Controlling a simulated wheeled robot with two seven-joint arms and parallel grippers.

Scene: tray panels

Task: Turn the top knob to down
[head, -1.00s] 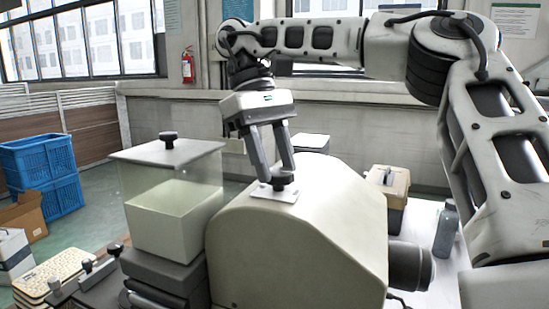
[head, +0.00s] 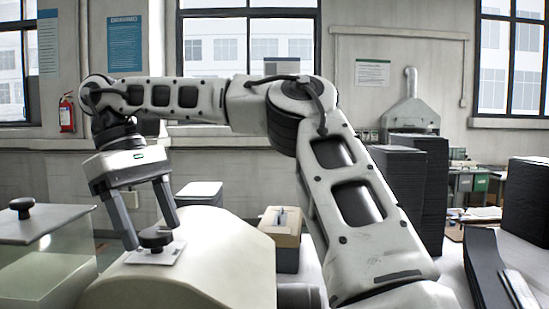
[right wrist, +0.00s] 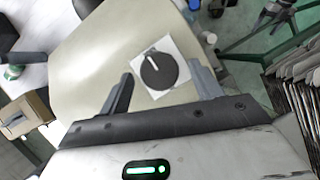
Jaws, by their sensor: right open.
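A round black knob (head: 156,239) sits on a small white plate (head: 168,257) on top of a cream curved housing (head: 225,262). In the right wrist view the knob (right wrist: 158,72) shows a white pointer line toward the upper left of its face. My right gripper (head: 151,234) is open, its fingers reaching down on either side of the knob. In the right wrist view my right gripper (right wrist: 160,72) shows gaps between the knob and both fingers. My left gripper is not in view.
Dark stacks (head: 415,185) stand further right. My right arm crosses the middle of the head view.

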